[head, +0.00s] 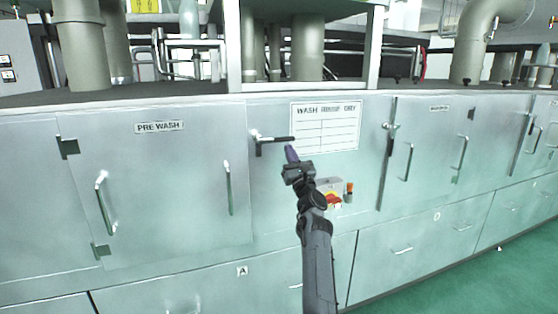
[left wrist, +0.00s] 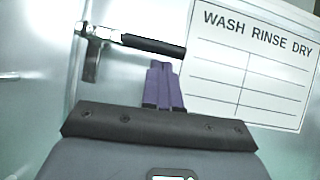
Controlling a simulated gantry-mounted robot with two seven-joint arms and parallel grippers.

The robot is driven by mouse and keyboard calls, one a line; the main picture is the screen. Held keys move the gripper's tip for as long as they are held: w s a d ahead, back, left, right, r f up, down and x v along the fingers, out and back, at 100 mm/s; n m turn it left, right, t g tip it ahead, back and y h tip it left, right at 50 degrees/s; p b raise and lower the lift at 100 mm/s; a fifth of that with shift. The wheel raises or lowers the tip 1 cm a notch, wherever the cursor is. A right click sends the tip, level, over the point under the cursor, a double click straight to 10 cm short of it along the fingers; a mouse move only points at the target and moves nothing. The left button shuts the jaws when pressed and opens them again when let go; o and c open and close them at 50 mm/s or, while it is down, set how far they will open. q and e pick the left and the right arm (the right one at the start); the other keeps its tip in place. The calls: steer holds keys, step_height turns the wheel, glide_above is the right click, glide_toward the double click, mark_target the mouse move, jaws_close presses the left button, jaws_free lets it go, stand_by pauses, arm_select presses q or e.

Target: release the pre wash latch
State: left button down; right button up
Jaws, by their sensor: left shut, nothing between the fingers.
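The pre wash latch (head: 274,139) sits at the upper right edge of the door labelled PRE WASH (head: 150,190). Its black handle points right, roughly level, from a metal pivot. In the left wrist view the latch handle (left wrist: 152,45) shows at upper left, tilted slightly down to the right. My left gripper (head: 291,153) has purple fingers, shut and empty, just below the handle's free end. The fingers (left wrist: 162,84) also show under that end in the left wrist view. I cannot tell whether they touch it. The door appears closed. My right gripper is out of view.
A WASH RINSE DRY chart (head: 326,126) is on the panel right of the latch. The door has two upright handles, left (head: 104,203) and right (head: 228,188). Green floor (head: 480,285) lies at lower right.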

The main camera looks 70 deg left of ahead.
arm_select(q)
steer(key=a+f+v, duration=0.1)
steer(key=v, duration=1.1)
steer(key=shift+f+b, duration=0.35)
steer(key=shift+b, duration=0.1)
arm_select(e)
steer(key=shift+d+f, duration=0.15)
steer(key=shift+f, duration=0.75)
arm_select(q)
steer(key=shift+s+d, duration=0.1)
steer(key=shift+d, duration=0.05)
